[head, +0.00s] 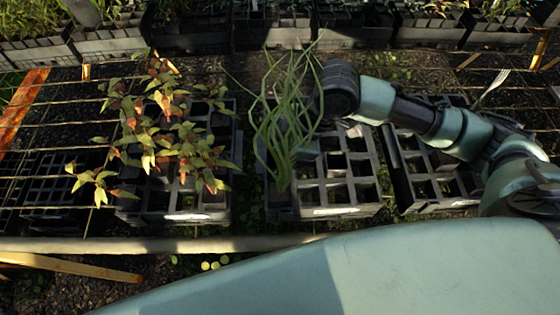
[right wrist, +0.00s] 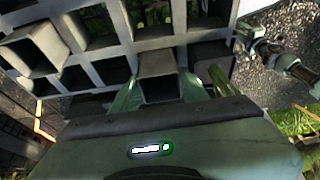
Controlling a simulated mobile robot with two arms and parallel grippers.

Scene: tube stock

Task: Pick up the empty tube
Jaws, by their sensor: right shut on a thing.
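In the right wrist view, my right gripper (right wrist: 160,92) is shut on an empty tube (right wrist: 158,66), a grey square tube with a dark open mouth. One green finger is on each side of it. The tube is at or among the cells of a dark grid tray (right wrist: 102,74); I cannot tell whether it is clear of its cell. The left gripper is not in view.
A left tray (head: 185,217) holds reddish leafy plants (head: 160,140). A right tray (head: 440,205) lies under my right arm. More planted trays (head: 110,45) line the back. Another square tube (right wrist: 35,50) stands in the right wrist view. A rail (head: 150,245) runs along the front.

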